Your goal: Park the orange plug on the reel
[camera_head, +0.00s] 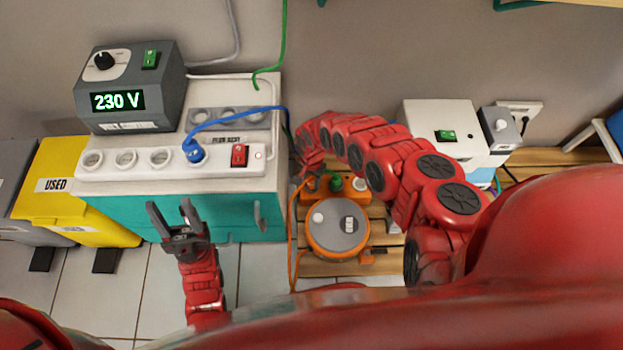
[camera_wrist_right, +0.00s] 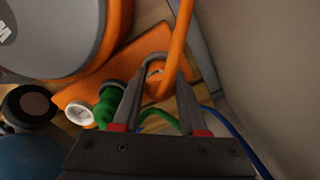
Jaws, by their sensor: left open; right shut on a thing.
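The orange reel (camera_head: 367,238) stands on the wooden pallet, with a grey disc (camera_head: 350,238) on its top. It also shows in the right wrist view (camera_wrist_right: 92,75). A green plug (camera_head: 336,184) sits in the reel's socket strip, beside a white socket (camera_head: 359,186). My right gripper (camera_wrist_right: 158,82) is shut on an orange piece (camera_wrist_right: 161,88), seemingly the orange plug, at the reel's edge beside a grey loop. The plug's shape is mostly hidden by the fingers, and I cannot tell whether it is seated. My left gripper (camera_head: 176,218) is open and empty before the teal cabinet.
The teal cabinet (camera_head: 262,232) carries a white power strip (camera_head: 125,172) with a blue plug (camera_head: 194,152) and the 230 V box (camera_head: 150,100). A yellow bin (camera_head: 80,200) stands left. A white unit (camera_head: 435,115) stands right. Green and blue cables run near my right gripper.

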